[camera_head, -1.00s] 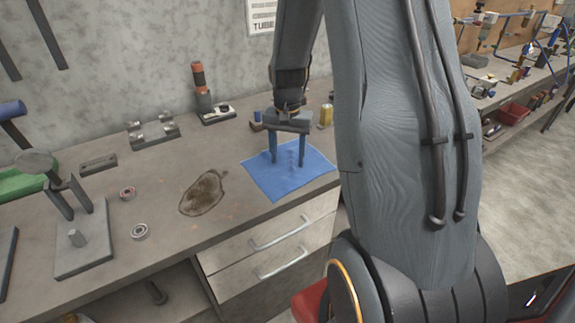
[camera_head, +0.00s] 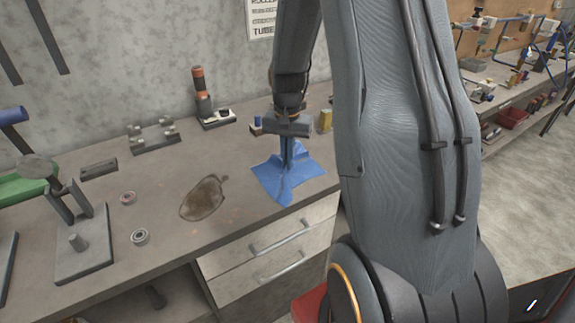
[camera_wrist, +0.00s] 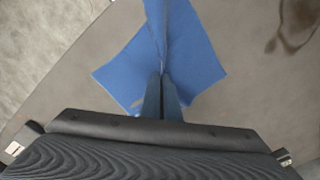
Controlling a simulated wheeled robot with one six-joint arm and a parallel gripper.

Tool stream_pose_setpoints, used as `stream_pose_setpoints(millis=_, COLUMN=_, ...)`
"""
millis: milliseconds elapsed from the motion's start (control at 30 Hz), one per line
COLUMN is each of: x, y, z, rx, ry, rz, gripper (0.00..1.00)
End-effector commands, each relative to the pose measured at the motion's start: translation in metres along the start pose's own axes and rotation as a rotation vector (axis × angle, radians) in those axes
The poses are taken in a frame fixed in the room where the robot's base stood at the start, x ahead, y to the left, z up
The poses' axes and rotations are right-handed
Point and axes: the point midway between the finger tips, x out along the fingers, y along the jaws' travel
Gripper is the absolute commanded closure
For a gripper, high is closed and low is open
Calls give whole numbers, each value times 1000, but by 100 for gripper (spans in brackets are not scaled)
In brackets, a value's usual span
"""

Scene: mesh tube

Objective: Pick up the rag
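The rag is a blue cloth (camera_head: 272,178) on the grey workbench, near its front edge above the drawers. My gripper (camera_head: 287,162) points down at the middle of the rag, with its two fingers close together. The cloth is bunched into a raised fold between and around the fingertips. In the wrist view the rag (camera_wrist: 195,58) is gathered at the fingertips (camera_wrist: 162,78), and its corners spread out on the bench. Most of the rag still rests on the bench.
A brown stain (camera_head: 203,197) marks the workbench (camera_head: 165,235) left of the rag. Two bearing rings (camera_head: 140,237) and a press-like tool (camera_head: 80,240) are farther left. A yellow can (camera_head: 325,120) and an orange-topped tool (camera_head: 199,85) stand behind.

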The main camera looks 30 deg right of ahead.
Motion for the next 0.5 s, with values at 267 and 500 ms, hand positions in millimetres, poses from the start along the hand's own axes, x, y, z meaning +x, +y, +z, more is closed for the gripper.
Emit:
stream_pose_setpoints(millis=267, x=-54, y=0, z=0, rx=0, ry=5, rz=-3, gripper=100)
stream_pose_setpoints(millis=500, x=-97, y=0, z=-1, rx=0, ry=6, rz=-3, gripper=100)
